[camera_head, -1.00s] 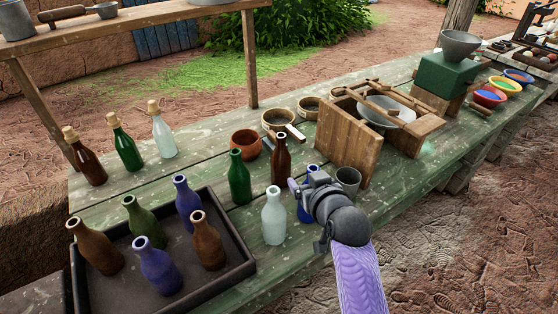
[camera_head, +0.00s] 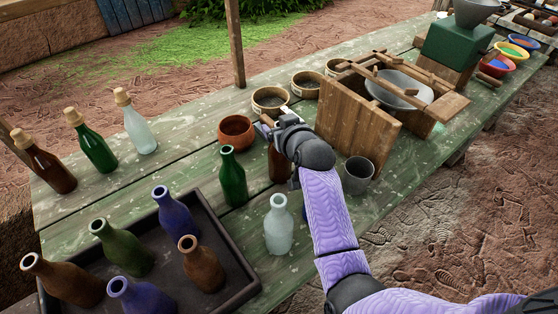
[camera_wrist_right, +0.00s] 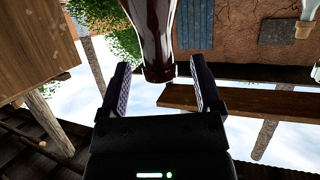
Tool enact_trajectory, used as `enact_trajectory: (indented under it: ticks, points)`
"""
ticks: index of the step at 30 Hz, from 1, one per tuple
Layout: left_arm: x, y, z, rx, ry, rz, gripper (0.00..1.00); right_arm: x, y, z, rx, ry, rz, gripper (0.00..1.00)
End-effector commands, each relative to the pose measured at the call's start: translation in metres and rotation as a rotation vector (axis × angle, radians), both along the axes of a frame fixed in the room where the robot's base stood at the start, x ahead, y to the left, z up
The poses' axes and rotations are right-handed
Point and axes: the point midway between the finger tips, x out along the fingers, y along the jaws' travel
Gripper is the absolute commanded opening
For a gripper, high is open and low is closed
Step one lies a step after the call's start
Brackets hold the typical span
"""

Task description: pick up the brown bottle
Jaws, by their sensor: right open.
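The glossy brown bottle (camera_head: 279,164) stands on the green table beside a green bottle (camera_head: 232,178). Its upper part is hidden behind my right gripper (camera_head: 272,124) in the head view. In the right wrist view, which is upside down, the brown bottle's neck and mouth (camera_wrist_right: 157,45) lie between the two open fingers of my right gripper (camera_wrist_right: 160,75), with a gap visible on each side. Other brown bottles are a corked one (camera_head: 45,167) at the far left and two matte ones (camera_head: 203,265) (camera_head: 65,282) in the tray. My left gripper is not in view.
A dark tray (camera_head: 233,262) holds several bottles at the front left. A pale bottle (camera_head: 278,228), a grey cup (camera_head: 357,175), a clay bowl (camera_head: 236,132) and a wooden press frame (camera_head: 350,120) stand near my right arm. Corked bottles line the far edge.

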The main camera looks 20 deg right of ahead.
Motion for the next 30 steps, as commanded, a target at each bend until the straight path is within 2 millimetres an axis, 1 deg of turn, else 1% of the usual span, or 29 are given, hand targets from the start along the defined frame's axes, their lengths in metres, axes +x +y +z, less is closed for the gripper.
enact_trajectory:
  ticks: [1, 4, 6, 11, 14, 15, 17, 18, 23, 30]
  points:
    - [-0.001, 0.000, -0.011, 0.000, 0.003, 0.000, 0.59, 0.009, 0.001, -0.011, 0.001, 0.002, 0.001, 0.83]
    - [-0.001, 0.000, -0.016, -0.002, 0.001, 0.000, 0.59, 0.022, 0.001, -0.014, 0.000, 0.002, 0.000, 0.83]
    - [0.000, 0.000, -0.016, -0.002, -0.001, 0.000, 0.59, 0.025, 0.001, -0.013, 0.000, 0.002, 0.000, 0.83]
    - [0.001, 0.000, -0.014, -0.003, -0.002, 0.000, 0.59, 0.024, 0.001, -0.011, 0.000, 0.001, 0.000, 0.83]
    - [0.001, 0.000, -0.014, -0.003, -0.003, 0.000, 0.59, 0.024, 0.001, -0.011, 0.000, 0.001, 0.000, 0.64]
    - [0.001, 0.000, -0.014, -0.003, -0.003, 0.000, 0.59, 0.024, 0.001, -0.011, 0.000, 0.001, 0.000, 0.55]
    - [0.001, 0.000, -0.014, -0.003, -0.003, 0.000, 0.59, 0.024, 0.001, -0.011, 0.000, 0.001, 0.000, 0.42]
    - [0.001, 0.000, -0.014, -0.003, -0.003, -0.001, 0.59, 0.024, 0.001, -0.011, 0.000, 0.001, 0.000, 0.34]
    - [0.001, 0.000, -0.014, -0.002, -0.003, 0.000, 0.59, 0.024, 0.001, -0.011, 0.000, 0.001, 0.000, 0.00]
    - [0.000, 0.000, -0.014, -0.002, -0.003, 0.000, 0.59, 0.024, 0.001, -0.011, 0.000, 0.001, 0.000, 0.00]
